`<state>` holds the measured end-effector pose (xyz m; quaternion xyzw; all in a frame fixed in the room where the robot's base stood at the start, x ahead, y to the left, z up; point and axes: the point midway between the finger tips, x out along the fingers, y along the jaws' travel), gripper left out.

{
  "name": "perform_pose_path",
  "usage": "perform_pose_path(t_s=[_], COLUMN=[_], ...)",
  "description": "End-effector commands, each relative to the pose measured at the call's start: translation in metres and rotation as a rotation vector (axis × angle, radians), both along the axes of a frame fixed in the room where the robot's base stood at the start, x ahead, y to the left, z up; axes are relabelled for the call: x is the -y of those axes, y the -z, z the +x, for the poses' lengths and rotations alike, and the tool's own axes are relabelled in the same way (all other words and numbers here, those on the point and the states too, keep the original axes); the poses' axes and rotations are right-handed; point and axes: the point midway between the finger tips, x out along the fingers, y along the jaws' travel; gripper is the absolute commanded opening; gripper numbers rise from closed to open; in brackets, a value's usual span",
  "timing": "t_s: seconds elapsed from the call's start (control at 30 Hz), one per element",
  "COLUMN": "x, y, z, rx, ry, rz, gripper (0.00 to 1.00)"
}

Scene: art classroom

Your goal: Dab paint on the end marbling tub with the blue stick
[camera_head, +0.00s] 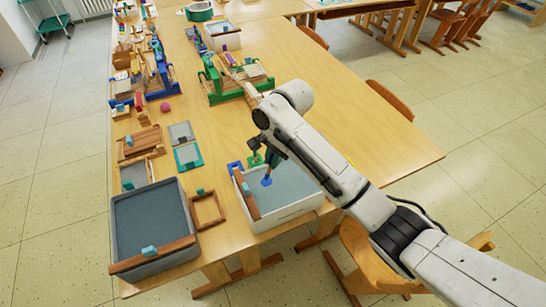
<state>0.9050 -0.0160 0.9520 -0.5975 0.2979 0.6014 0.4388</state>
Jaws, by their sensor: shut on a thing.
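My gripper (272,156) points down over the white marbling tub (290,213) at the near end of the table. It is shut on a stick with a blue end (266,182), which shows against the grey-blue surface inside the tub. I cannot tell whether the blue end touches that surface. A wooden bar with a small teal block lies along the tub's left side. A second, grey tub (190,212) stands to the left at the table's near-left corner, also with a wooden bar and a pale blue block on its front rim.
A wooden frame (207,210) lies between the two tubs. Small screens and frames (188,156) lie behind them. A green loom (214,84) and a crowded row of blue and wooden items stand farther back. The table's right part (370,130) is clear. Chairs stand along the right edge.

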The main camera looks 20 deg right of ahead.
Motion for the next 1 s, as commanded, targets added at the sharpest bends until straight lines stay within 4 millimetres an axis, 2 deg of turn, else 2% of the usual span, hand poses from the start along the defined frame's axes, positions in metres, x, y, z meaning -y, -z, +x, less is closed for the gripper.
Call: perform_pose_path(t_s=[0.03, 1.0], x=[-0.001, -0.001], y=[-0.007, -0.069], z=[0.0, 0.001], rx=[-0.001, 0.001], ry=[0.0, -0.002], rz=[0.0, 0.0], gripper=[0.0, 0.0])
